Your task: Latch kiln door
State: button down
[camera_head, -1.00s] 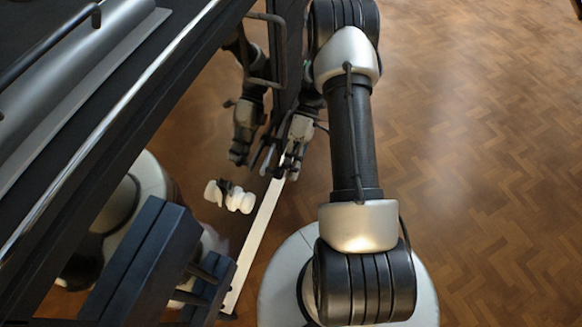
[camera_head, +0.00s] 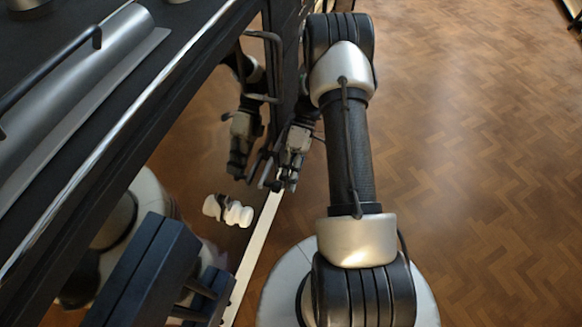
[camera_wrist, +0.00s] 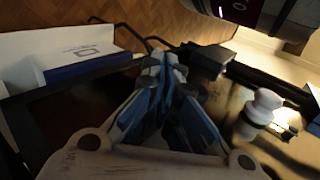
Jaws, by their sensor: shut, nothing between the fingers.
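The kiln front (camera_head: 195,165) is a dark glossy panel with a bright metal edge, at the left of the head view. It mirrors my arm. A white knob with a dark middle (camera_head: 236,213) stands at this front, left of the pale strip. The white knob also shows at the right in the wrist view (camera_wrist: 264,104). My gripper (camera_head: 278,184) points down beside the panel, above and right of the knob and apart from it. In the wrist view its fingers (camera_wrist: 165,62) are together and empty. I cannot tell whether the door is latched.
A black block (camera_head: 140,270) juts out at lower left. A black bar handle (camera_head: 272,65) is near my wrist. A white and blue box (camera_wrist: 85,58) is at left in the wrist view. The wooden floor (camera_head: 480,170) at right is clear.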

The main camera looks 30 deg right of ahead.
jog(key=v, duration=1.1)
jog(key=shift+d, duration=0.15)
jog(key=shift+r, duration=0.15)
